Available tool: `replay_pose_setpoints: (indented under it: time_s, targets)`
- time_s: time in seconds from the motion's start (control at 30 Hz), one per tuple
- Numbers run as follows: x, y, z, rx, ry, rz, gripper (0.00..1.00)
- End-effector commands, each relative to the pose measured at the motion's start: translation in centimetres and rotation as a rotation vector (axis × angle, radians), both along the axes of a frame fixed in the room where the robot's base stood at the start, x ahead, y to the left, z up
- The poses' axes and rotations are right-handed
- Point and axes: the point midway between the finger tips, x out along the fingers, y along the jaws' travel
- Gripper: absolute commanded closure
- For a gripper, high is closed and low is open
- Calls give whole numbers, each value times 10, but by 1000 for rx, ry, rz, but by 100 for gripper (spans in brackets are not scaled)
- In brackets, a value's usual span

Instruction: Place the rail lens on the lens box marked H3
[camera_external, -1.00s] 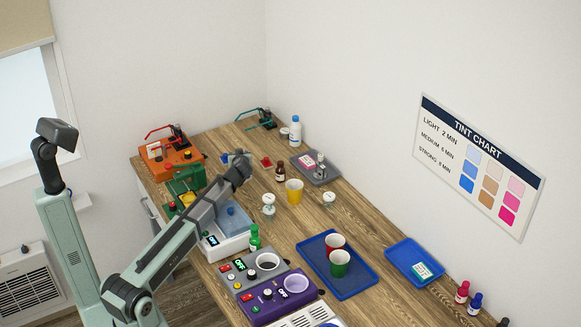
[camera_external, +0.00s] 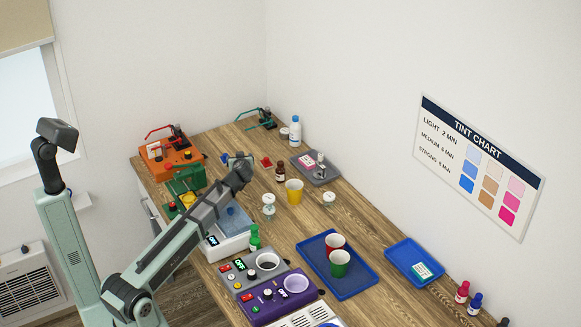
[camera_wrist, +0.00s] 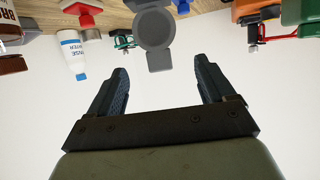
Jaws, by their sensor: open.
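I cannot pick out the rail lens or a lens box marked H3 for certain. In the wrist view, a grey round part with a dark disc (camera_wrist: 153,27) hangs at the top centre of the upside-down picture, beyond and between my fingers. My gripper (camera_wrist: 160,80) is open, with empty space between its fingers. In the external view its fingers are hidden behind my wrist, over the table's left part. A small card or box with a pink label (camera_external: 308,160) lies on a grey tray (camera_external: 325,179). One with a teal label (camera_external: 423,270) lies on a blue tray (camera_external: 405,252). Their marks are unreadable.
An orange box (camera_external: 170,160) and a green box (camera_external: 187,178) stand close left of my wrist. A white bottle (camera_external: 295,130), a brown bottle (camera_external: 280,172) and a yellow cup (camera_external: 294,191) stand to the right. Red and green cups (camera_external: 340,262) occupy another blue tray (camera_external: 350,291).

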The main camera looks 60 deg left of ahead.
Motion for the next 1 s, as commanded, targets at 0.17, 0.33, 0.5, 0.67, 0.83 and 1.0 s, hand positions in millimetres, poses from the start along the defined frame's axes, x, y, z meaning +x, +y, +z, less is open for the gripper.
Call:
replay_pose_setpoints:
  time_s: [0.17, 0.33, 0.5, 0.67, 0.83, 1.0]
  targets:
    - [-13, -28, 12, 1, -1, -1, 18]
    - [-19, -45, 20, 0, 0, -1, 18]
    - [-22, -51, 23, 0, -1, 0, 18]
    - [-22, -52, 24, 0, 0, 0, 18]
    - [-22, -52, 24, 0, 0, 0, 18]
    - [-18, -44, 24, -8, 3, -35, 18]
